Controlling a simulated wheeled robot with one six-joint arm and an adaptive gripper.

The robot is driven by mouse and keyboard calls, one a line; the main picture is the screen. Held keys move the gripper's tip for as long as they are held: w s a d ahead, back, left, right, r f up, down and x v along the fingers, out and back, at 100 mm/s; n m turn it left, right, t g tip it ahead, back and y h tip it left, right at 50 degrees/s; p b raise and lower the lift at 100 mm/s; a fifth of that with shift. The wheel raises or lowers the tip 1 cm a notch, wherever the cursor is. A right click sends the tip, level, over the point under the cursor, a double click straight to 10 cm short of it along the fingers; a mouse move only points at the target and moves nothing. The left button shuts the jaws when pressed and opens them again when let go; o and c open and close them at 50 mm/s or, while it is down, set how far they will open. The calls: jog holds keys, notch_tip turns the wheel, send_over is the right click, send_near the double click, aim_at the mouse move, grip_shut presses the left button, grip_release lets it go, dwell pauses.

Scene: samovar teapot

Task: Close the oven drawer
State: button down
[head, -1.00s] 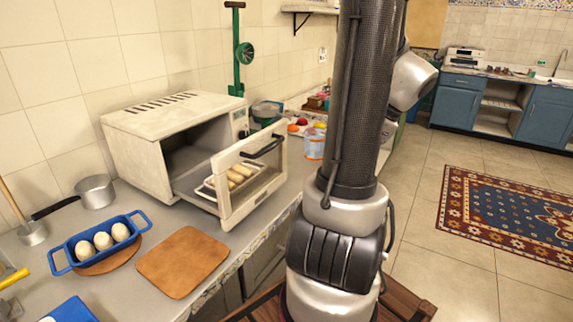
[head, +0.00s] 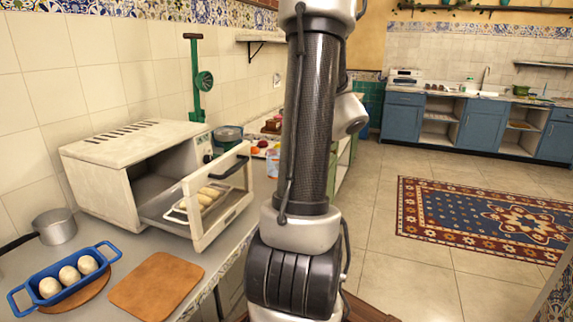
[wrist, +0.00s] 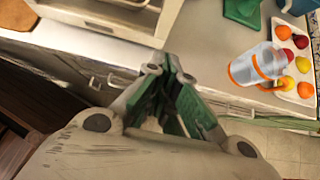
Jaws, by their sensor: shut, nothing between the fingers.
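The white oven (head: 88,175) stands on the counter at the left in the head view. Its drawer (head: 217,210) is pulled out, with a dark handle (head: 232,167) on the front. A rack of bread rolls (head: 205,197) lies in the drawer. My gripper (wrist: 168,72) shows in the wrist view with its green-padded fingers shut and empty. It is over the counter's front edge, below the pale oven front (wrist: 115,14) in that picture. I cannot tell whether it touches anything. In the head view my arm is right of the drawer and the gripper is not visible.
A clear orange-banded jug (wrist: 257,66) and a fruit tray (wrist: 299,58) are right of the gripper. Open floor lies right.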

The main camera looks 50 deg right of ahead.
jog(key=w+a+f, duration=0.1)
jog(key=w, duration=0.1)
jog(key=w+f, duration=0.2)
jog(key=w, duration=0.1)
jog(key=w+a+f, duration=0.1)
jog(key=w, duration=0.1)
jog(key=shift+w+a+f, duration=0.2)
jog(key=shift+w+a, duration=0.15)
jog(key=shift+w, duration=0.05)
jog(key=shift+w, duration=0.1)
jog(key=w+a, duration=0.2)
jog(key=w, duration=0.4)
jog(key=w+a, duration=0.2)
jog(key=w, duration=0.5)
jog(key=w+a, duration=0.3)
jog(key=w, duration=0.3)
jog(key=shift+w, duration=0.15)
jog(key=shift+w+r, duration=0.1)
jog(key=shift+w, duration=0.1)
